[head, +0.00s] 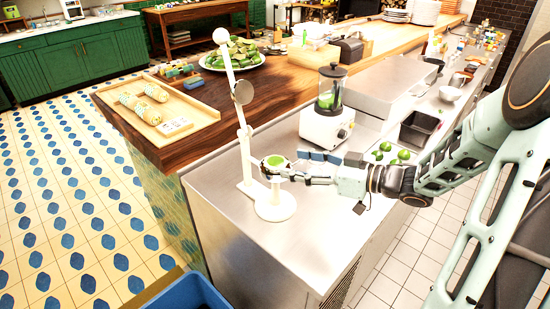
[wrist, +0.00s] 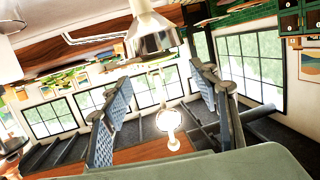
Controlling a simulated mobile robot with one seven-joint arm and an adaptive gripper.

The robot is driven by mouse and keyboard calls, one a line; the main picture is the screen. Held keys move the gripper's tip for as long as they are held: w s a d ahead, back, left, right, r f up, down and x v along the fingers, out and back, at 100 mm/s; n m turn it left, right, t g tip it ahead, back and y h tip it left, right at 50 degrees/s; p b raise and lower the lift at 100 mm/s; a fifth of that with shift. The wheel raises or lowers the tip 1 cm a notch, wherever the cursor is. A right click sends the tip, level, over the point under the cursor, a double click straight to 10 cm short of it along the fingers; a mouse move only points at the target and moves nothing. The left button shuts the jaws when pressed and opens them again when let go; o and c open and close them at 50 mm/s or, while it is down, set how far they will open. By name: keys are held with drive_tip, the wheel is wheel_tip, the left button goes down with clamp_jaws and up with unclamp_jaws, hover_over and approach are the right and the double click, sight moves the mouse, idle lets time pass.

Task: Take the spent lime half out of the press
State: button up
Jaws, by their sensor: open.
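The press is a white stand with a tall arm raised upright (head: 243,125) and a round base at the front left of the steel counter. The green lime half (head: 276,160) shows at the top of its cup, cut face or rim up. My gripper (head: 287,171) reaches in from the right, close beside the cup at about its height. In the wrist view its two fingers stand wide apart with nothing between them (wrist: 160,75). I cannot tell the lime half in that view, nor whether a finger touches the cup.
A blender (head: 327,108) and several loose limes (head: 384,152) stand to the right behind my gripper. A dark tin (head: 419,129) is farther right. A wooden tray (head: 180,120) and a heaped plate are on the wood counter. A blue bin (head: 190,292) is below.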

sight(276, 158)
drive_tip(key=shift+x, duration=3.55)
drive_tip(key=shift+w+d, duration=0.1)
drive_tip(key=c, duration=0.8)
